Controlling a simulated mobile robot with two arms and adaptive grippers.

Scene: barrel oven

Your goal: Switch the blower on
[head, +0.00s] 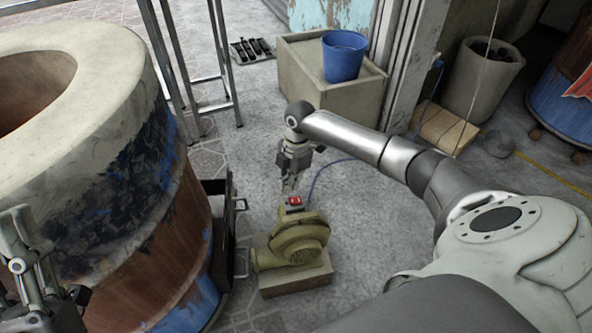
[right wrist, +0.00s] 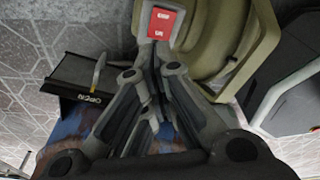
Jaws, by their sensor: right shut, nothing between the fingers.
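The olive-green blower (head: 290,244) stands on a low block on the floor, right of the barrel oven. Its red switch (head: 295,201) sits on top at the far side. In the right wrist view, the red switch (right wrist: 161,24) has small white marks and sits beside the rounded green blower housing (right wrist: 238,45). My right gripper (head: 289,190) points down just above the switch, fingers shut and empty. In the right wrist view, its fingertips (right wrist: 153,50) lie close by the switch's edge; I cannot tell whether they touch. My left gripper (head: 48,270) shows partly at the left edge, its fingertips unclear.
The big barrel oven (head: 105,130) fills the left, with a dark hatch (head: 222,230) beside the blower. A box (head: 300,90) bearing a blue bucket (head: 344,57) stands behind. A blue cable (head: 318,176) runs behind the blower. A concrete pot (head: 480,85) stands back right.

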